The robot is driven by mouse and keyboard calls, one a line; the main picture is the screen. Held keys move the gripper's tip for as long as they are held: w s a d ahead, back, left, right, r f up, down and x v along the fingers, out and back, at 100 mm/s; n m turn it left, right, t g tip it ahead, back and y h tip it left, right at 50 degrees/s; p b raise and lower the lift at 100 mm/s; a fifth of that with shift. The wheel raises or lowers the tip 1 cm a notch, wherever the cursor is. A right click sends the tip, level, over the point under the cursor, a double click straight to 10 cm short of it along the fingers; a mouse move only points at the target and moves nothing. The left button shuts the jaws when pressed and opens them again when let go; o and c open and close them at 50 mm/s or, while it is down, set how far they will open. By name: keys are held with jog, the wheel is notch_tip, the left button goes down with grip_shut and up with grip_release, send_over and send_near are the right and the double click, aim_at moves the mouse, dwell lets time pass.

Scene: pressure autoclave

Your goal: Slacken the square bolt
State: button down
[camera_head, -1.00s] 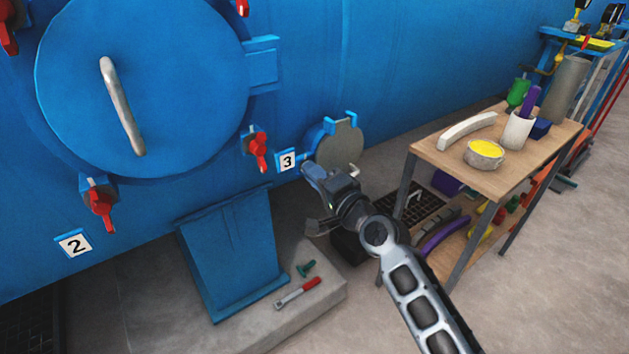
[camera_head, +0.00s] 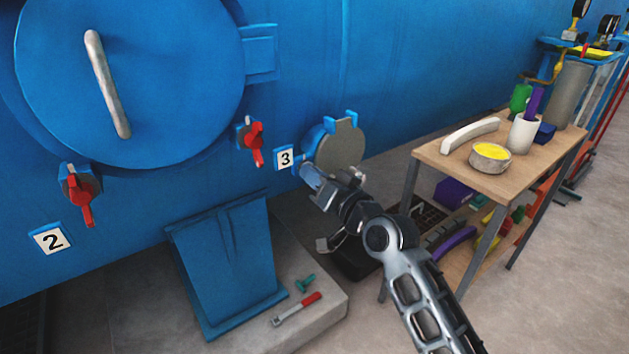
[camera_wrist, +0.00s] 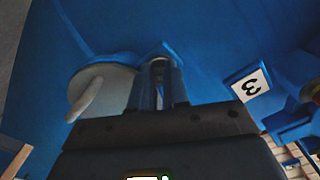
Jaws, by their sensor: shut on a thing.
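A small port with a round grey cover (camera_head: 338,152) sits low on the blue vessel, beside the label 3 (camera_head: 285,159). The cover and its pale curved handle also show in the wrist view (camera_wrist: 98,88). My gripper (camera_head: 318,178) is at the lower left edge of this port. In the wrist view, my gripper's fingers (camera_wrist: 158,88) are close together against a blue part beside the cover. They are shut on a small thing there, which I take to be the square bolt. The fingers hide most of it, so its square shape does not show.
A wooden-topped table (camera_head: 440,156) with several items stands at right. A blue support (camera_head: 225,265) and a red clamp handle (camera_head: 254,143) are at left.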

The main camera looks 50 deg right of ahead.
jog(key=shift+f+n, duration=0.15)
jog(key=shift+n, duration=0.15)
jog(key=c, duration=1.4)
grip_release()
jog(key=v, duration=0.7)
jog(key=shift+s, duration=0.4)
jog(key=shift+a, duration=0.15)
